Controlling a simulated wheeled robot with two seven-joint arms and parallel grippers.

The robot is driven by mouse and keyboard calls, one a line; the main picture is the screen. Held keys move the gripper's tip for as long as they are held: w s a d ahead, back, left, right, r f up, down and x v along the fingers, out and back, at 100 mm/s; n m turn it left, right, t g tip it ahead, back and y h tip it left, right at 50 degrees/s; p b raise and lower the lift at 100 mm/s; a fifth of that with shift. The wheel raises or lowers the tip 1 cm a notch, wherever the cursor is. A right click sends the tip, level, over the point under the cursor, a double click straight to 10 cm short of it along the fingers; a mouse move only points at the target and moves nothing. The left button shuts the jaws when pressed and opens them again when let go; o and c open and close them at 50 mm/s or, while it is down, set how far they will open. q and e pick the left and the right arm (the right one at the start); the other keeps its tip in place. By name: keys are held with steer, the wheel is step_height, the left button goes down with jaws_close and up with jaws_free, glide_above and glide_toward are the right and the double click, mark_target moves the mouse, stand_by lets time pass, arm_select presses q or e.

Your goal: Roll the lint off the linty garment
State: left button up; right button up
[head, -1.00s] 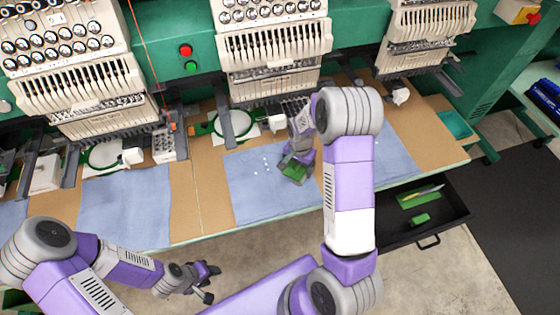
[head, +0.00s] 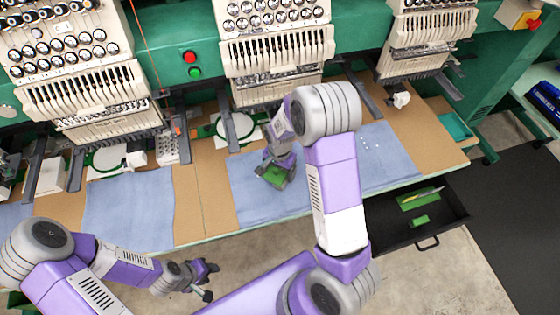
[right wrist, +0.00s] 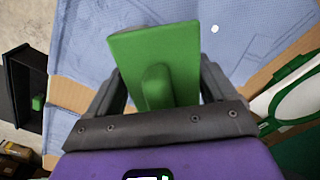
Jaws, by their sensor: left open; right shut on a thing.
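My right gripper (head: 277,166) is shut on a green lint tool (head: 273,176), a flat green pad with a rounded grip. It holds the tool low over the middle blue cloth (head: 250,202); whether it touches is unclear. The tool also shows in the right wrist view (right wrist: 155,55). White lint specks (head: 366,143) lie on blue cloth (head: 390,155) to the right of my right arm; the arm hides the stretch between. A white speck (right wrist: 214,29) shows on cloth in the right wrist view. My left gripper (head: 205,276) is open and empty, in front of the table.
Embroidery machine heads (head: 275,55) stand over the back of the table. White round hoops (head: 236,127) lie behind the cloths. An open black drawer (head: 385,232) juts out at right, holding green items (head: 420,198). Another blue cloth (head: 130,205) lies at left.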

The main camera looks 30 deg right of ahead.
steer(key=shift+r+p, duration=1.95)
steer(key=shift+r, duration=0.75)
steer(key=shift+f, duration=0.1)
